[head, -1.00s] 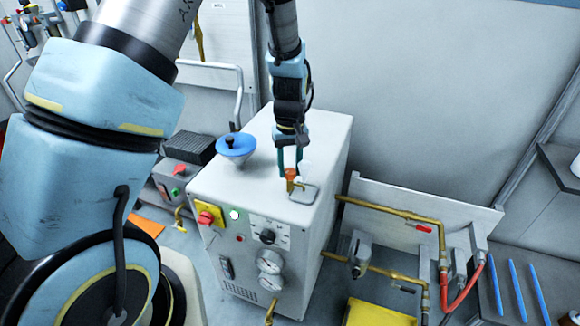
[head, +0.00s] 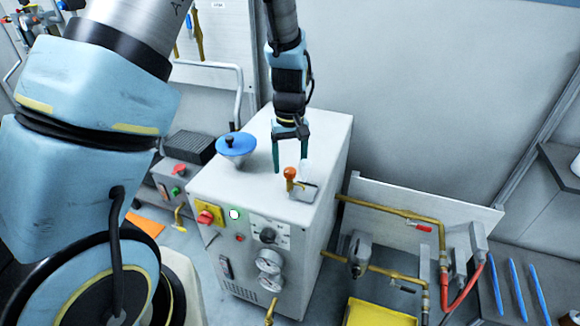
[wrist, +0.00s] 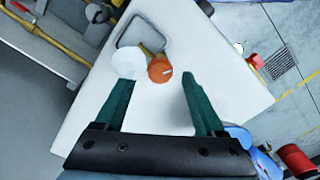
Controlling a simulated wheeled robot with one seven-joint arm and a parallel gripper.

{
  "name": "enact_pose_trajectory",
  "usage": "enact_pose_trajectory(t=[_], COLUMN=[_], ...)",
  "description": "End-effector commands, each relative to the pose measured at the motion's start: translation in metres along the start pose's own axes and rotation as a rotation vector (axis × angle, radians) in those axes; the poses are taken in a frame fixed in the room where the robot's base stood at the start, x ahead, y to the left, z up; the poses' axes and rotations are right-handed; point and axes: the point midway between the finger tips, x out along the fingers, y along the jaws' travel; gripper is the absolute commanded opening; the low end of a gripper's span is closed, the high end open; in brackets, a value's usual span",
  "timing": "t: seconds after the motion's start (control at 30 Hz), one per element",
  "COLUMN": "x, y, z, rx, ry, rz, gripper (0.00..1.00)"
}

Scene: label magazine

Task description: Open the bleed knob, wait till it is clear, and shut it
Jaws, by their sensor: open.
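The bleed knob is an orange knob (head: 290,173) on a small brass fitting on top of the white cabinet (head: 215,180). In the wrist view the orange knob (wrist: 160,69) shows just beyond the fingertips, with a small pale mark on it. My gripper (head: 290,164) is open and empty above the knob, one finger to each side and apart from it. In the wrist view my gripper (wrist: 158,80) shows nothing between the fingers. A whitish, round patch (wrist: 130,61) lies beside the knob; I cannot tell if it is spray or liquid. A small grey-rimmed tray (head: 304,191) sits by the fitting.
A blue funnel-like piece (head: 237,146) stands on the cabinet top, left of my gripper. The cabinet front has a red-on-yellow switch (head: 209,214) and gauges (head: 270,261). Brass pipes (head: 385,208) run to the right. The cabinet top behind the knob is clear.

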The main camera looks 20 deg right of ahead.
Motion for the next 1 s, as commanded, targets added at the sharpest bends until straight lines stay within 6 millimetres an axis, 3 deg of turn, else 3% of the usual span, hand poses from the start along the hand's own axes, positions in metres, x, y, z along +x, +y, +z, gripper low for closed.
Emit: enact_pose_trajectory(t=[0.3, 0.5, 1.0], x=[-0.063, -0.086, -0.092], y=[0.001, 0.001, 0.000], z=[-0.001, 0.000, 0.000], rx=[0.001, 0.001, 0.000], ry=[0.005, 0.003, 0.000], rz=[0.004, 0.002, 0.000], gripper=[0.71, 0.71, 0.71])
